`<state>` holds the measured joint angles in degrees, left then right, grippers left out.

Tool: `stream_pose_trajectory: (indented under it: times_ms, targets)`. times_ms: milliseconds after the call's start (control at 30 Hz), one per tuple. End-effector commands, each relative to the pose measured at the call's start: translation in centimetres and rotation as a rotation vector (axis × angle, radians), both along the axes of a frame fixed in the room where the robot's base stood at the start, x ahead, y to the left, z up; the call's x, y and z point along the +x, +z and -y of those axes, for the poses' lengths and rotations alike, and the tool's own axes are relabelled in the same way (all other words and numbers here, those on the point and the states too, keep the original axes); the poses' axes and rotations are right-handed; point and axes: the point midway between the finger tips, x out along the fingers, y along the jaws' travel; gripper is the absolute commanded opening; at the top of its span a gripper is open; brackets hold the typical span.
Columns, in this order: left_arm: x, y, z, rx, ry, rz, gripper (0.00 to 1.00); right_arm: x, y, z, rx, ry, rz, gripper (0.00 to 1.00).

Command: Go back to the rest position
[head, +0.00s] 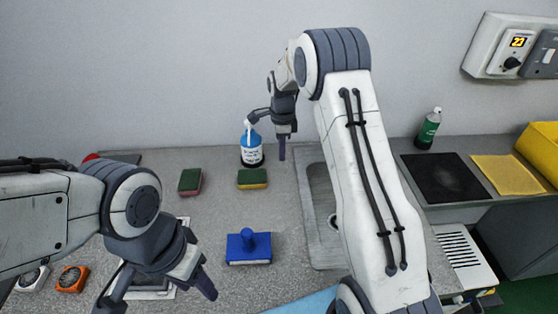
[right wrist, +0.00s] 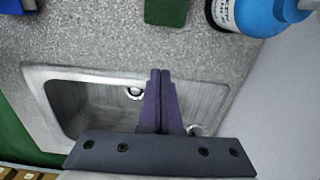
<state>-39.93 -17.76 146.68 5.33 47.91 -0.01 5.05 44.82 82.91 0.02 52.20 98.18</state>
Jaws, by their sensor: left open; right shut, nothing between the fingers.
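My left gripper (head: 160,290) is low at the front left of the counter, its two fingers spread apart with nothing seen between them. My right arm reaches up and forward, and my right gripper (head: 281,148) hangs in the air near the back wall, beside the blue bottle. In the right wrist view its fingers (right wrist: 160,78) are together and hold nothing. They show in front of the metal sink (right wrist: 85,97).
On the grey counter (head: 220,212) stand a blue-and-white bottle (head: 252,152), two sponges (head: 190,182) (head: 253,179) and a blue block with a knob (head: 249,248).

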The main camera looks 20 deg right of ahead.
Motion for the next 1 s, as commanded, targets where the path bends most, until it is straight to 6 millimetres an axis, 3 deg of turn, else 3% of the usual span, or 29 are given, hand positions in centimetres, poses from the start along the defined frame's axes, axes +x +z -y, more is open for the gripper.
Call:
stream_pose_trajectory:
  times_ms: [233, 367, 467, 533, 700, 800, 900, 1000]
  targets:
    - [0.0, -0.1, 0.0, 0.000, 0.000, 0.000, 0.50, -0.4, 1.1, -0.9, 0.002, 0.043, 0.001, 0.00]
    - [0.0, 0.0, 0.0, 0.000, 0.000, 0.000, 0.50, -2.6, 3.8, -5.0, 0.007, 0.275, 0.012, 0.00]
    - [0.0, -0.1, 0.0, 0.000, 0.000, 0.000, 0.50, -6.6, 6.7, -9.9, 0.015, 0.597, 0.022, 0.00]
    - [0.0, -0.1, 0.0, 0.000, 0.000, 0.000, 0.50, -10.4, 8.6, -13.2, 0.018, 0.856, 0.031, 0.00]
    - [0.0, -0.1, 0.0, 0.000, 0.000, 0.000, 0.50, -20.9, 11.5, -18.1, 0.029, 1.481, 0.058, 0.00]
    - [0.0, -0.1, 0.0, 0.000, 0.000, 0.000, 0.50, -26.9, 12.0, -19.1, 0.033, 1.823, 0.074, 0.00]
    - [0.0, -0.1, 0.0, 0.000, 0.000, 0.000, 0.50, -31.6, 11.9, -19.1, 0.036, 2.101, 0.092, 0.00]
    - [0.0, -0.1, 0.0, 0.000, 0.000, 0.000, 0.50, -34.7, 11.5, -18.7, 0.037, 2.295, 0.103, 0.00]
